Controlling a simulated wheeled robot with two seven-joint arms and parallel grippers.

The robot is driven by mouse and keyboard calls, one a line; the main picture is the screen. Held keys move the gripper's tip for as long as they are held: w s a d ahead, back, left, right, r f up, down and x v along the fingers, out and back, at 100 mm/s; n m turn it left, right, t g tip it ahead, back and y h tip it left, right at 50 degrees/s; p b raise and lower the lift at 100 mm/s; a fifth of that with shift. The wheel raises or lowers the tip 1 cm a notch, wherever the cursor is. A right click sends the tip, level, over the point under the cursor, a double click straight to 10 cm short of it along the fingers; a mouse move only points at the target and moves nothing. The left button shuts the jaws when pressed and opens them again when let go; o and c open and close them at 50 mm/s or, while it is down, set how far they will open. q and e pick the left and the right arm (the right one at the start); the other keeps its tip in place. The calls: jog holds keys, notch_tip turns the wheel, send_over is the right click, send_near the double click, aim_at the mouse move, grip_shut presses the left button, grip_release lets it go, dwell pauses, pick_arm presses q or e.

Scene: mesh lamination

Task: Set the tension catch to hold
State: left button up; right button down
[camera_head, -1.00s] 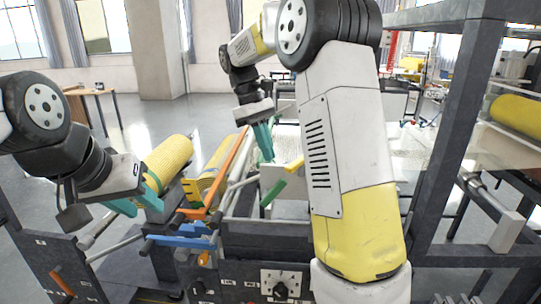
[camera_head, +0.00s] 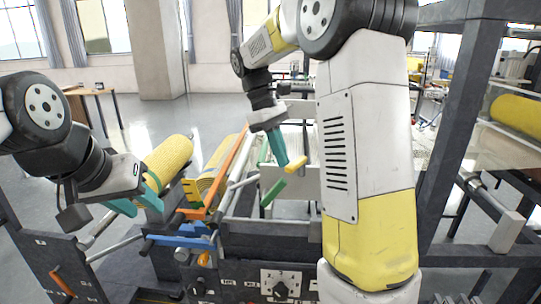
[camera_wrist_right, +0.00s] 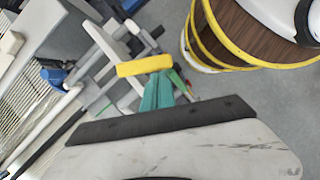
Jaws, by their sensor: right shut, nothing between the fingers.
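My right gripper (camera_head: 282,162) is shut and empty, its teal fingers pointing down. Its tips are right beside a short yellow handle (camera_head: 297,163) on the machine frame. In the right wrist view the yellow handle (camera_wrist_right: 145,66) lies just beyond the teal fingertips (camera_wrist_right: 156,82); I cannot tell if they touch. A green lever (camera_head: 273,192) slants just below the yellow handle. No label shows which of these is the tension catch. My left gripper (camera_head: 138,204) is open and empty beside a yellow mesh roll (camera_head: 168,160).
A panel with a black knob (camera_head: 280,288) is at the front. A dark post (camera_head: 462,130) rises on the right. In the wrist view, a round brown, yellow-rimmed object (camera_wrist_right: 225,45) stands at upper right.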

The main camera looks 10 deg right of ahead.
aim_at(293, 166)
jog(key=shift+s+n, duration=0.15)
jog(key=shift+n, duration=0.15)
jog(key=n, duration=0.1)
jog(key=s+n+t, duration=0.1)
jog(key=n, duration=0.1)
jog(key=shift+s+d+h, duration=0.3)
jog(key=shift+d+h, duration=0.05)
jog(key=shift+h, duration=0.05)
jog(key=n, duration=0.1)
jog(key=s+d+n+t, duration=0.1)
jog(key=shift+s+n, duration=0.1)
jog(key=shift+n, duration=0.3)
jog(key=d+n, duration=0.1)
jog(key=n, duration=0.1)
jog(key=s+d+n+t, duration=0.1)
jog(key=n, duration=0.1)
jog(key=shift+s+d+t, duration=0.1)
jog(key=shift+s+t, duration=0.1)
jog(key=shift+t, duration=0.1)
jog(key=shift+d, duration=0.2)
